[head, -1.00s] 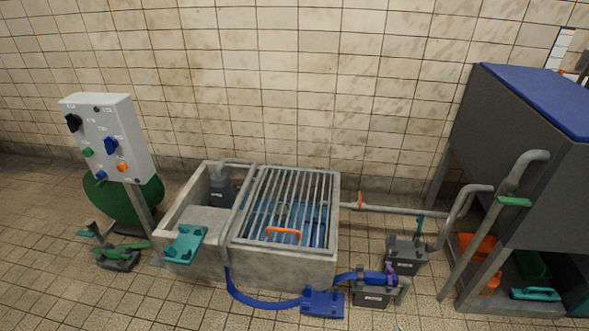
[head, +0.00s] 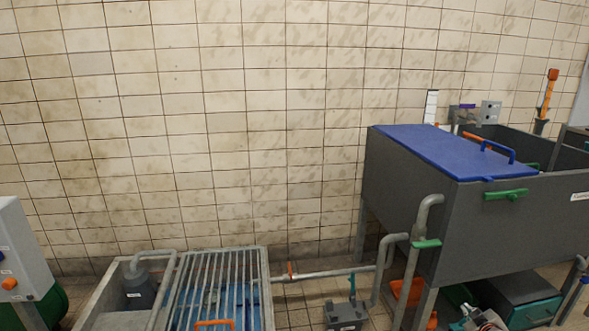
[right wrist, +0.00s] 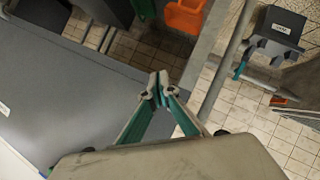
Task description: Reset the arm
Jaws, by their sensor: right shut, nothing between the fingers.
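My right gripper (head: 472,314) shows at the bottom edge of the head view, in front of the big grey tank (head: 490,225) on the right. In the right wrist view, the fingertips of this gripper (right wrist: 158,88) meet, with nothing between them. It is above the floor, beside a large grey surface (right wrist: 60,90). My left gripper is not in the head view.
The grey tank has a blue lid (head: 450,150) and a green handle (head: 506,194). A grey pipe (head: 422,225) stands before it. A concrete basin with a metal grate (head: 215,285) is lower left. A control box (head: 14,250) is at the far left.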

